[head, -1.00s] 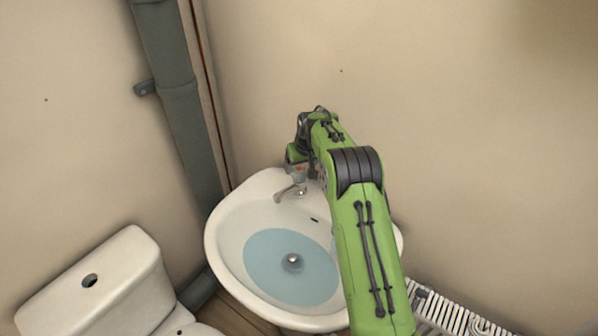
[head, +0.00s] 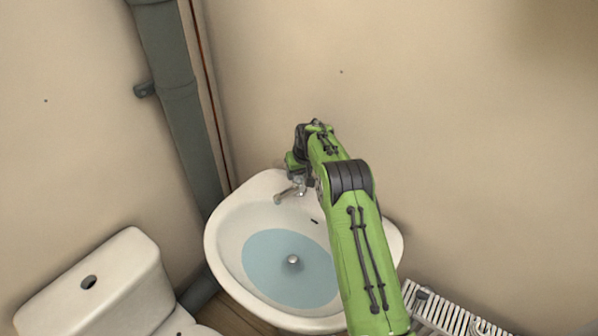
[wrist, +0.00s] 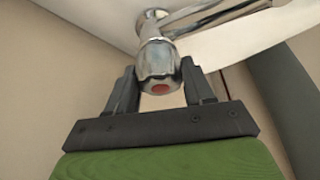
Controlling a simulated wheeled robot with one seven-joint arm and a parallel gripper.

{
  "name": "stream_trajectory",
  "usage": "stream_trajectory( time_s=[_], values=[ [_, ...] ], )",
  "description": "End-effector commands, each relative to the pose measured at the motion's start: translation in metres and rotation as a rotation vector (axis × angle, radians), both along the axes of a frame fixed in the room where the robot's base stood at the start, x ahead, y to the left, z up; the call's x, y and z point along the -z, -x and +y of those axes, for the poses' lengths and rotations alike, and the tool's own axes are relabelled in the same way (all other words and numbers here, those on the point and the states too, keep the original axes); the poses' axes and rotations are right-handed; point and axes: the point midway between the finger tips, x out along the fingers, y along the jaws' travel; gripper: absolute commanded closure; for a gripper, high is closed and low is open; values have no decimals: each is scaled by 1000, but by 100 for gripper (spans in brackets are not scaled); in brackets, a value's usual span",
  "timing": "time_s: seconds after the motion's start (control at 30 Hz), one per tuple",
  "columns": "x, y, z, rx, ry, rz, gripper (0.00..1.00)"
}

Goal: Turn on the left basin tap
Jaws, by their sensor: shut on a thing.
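The left basin tap shows in the head view as a chrome spout (head: 288,194) at the back left rim of the basin (head: 222,228). Its knob is hidden there behind my wrist. In the wrist view the faceted chrome knob (wrist: 157,56) with a red mark sits between the two dark fingers of my gripper (wrist: 159,76), which is shut on it. The spout (wrist: 192,14) runs off behind the knob. I cannot tell whether water flows from the spout.
The basin has a bluish bowl with a round drain (head: 292,260). A toilet cistern (head: 95,290) stands at lower left. A grey pipe (head: 180,110) runs down the corner. A white radiator (head: 445,312) is at lower right. The wall above the basin is bare.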

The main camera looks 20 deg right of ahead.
Motion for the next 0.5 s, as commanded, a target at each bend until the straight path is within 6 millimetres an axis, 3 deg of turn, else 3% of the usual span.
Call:
stream_trajectory(
  time_s=[0.27, 0.5],
  values=[
    [-1, 0, -1, -78, 0, 0, 79],
    [-2, 0, -1, -248, -1, 1, 79]
  ],
)
